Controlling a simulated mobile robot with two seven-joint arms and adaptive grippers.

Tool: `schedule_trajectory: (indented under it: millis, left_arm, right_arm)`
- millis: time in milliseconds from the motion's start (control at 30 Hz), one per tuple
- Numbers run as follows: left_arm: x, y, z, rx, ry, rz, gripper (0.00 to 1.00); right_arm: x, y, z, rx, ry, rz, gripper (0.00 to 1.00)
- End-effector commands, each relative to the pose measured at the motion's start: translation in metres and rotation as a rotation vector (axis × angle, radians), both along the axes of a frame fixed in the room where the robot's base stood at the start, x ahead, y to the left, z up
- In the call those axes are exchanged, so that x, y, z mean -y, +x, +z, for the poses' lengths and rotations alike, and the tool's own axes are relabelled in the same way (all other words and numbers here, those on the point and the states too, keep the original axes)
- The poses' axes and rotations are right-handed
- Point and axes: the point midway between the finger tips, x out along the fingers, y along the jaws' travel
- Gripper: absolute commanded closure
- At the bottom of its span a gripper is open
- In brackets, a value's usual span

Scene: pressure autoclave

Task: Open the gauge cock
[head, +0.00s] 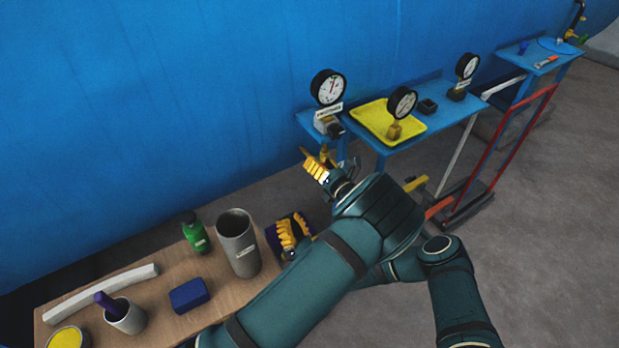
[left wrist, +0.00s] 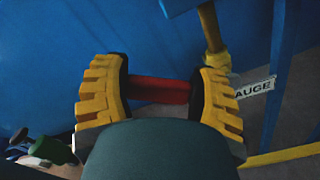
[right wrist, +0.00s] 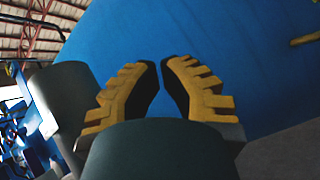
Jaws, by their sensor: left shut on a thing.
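In the left wrist view a red handle (left wrist: 160,90) lies crosswise between the fingers of my left gripper (left wrist: 160,92), which is shut on it. A brass pipe (left wrist: 212,28) with a yellow fitting (left wrist: 217,62) stands just right of the handle. A white tag (left wrist: 256,88) reading "AUGE" hangs beside it. In the head view my left gripper (head: 318,168) is below the first dial gauge (head: 328,87), close to a brass fitting (head: 325,151); it hides the handle there. My right gripper (right wrist: 163,88) is empty, its fingers close together with a narrow gap.
A blue shelf (head: 446,122) carries a yellow tray (head: 372,116) and more gauges. The wooden bench (head: 235,300) holds a grey cylinder (head: 237,245), green bottle (head: 195,234) and blue block (head: 189,295). A red frame (head: 507,131) stands right. The blue vessel (head: 150,100) fills the back.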

Motion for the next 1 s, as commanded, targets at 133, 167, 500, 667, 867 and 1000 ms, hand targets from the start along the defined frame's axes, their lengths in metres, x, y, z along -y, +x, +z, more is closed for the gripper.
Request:
schedule_trajectory:
  millis: [133,167,500,667,867,1000]
  left_arm:
    - [0.002,0.000,0.000,0.001,-0.002,-0.004,0.81]
    - [0.002,0.000,0.000,0.001,-0.002,-0.004,0.81]
    - [0.002,0.000,0.001,0.001,-0.002,-0.004,0.81]
    - [0.002,0.000,0.001,0.001,-0.002,-0.004,0.81]
    - [0.002,0.000,0.001,0.001,-0.002,-0.004,0.81]
    - [0.002,0.000,0.001,0.001,-0.002,-0.004,0.81]
  right_arm:
    - [0.033,0.030,-0.012,-0.072,0.096,-0.239,1.00]
    - [0.038,0.033,-0.015,-0.083,0.108,-0.272,1.00]
    - [0.056,0.059,-0.011,-0.114,0.143,-0.391,1.00]
    - [0.053,0.081,0.005,-0.112,0.142,-0.389,1.00]
    - [0.050,0.107,0.024,-0.113,0.142,-0.388,1.00]
    - [0.049,0.119,0.032,-0.115,0.142,-0.387,1.00]
